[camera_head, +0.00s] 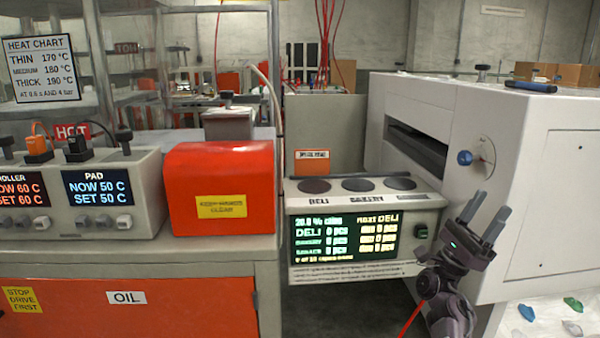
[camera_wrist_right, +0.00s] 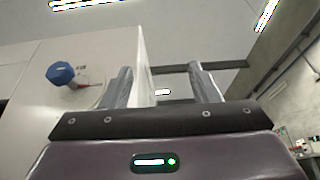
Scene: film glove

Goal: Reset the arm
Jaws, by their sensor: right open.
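My right gripper (camera_head: 487,217) is raised in front of the large white machine at the right of the head view. Its two grey fingers point up and stand apart with nothing between them. In the right wrist view the open fingers (camera_wrist_right: 160,85) point toward the ceiling, with the white machine's edge behind the left finger. A blue knob (camera_head: 465,158) on the machine sits to the left of the gripper in the head view, apart from it. The knob also shows in the right wrist view (camera_wrist_right: 61,74). My left gripper is not in view.
A panel (camera_head: 408,228) with three dark round pads and a lit display stands left of the right gripper. An orange-red box (camera_head: 221,170) and a controller (camera_head: 96,180) with displays stand on the left bench. Colourful pieces (camera_head: 573,304) lie on a white surface at lower right.

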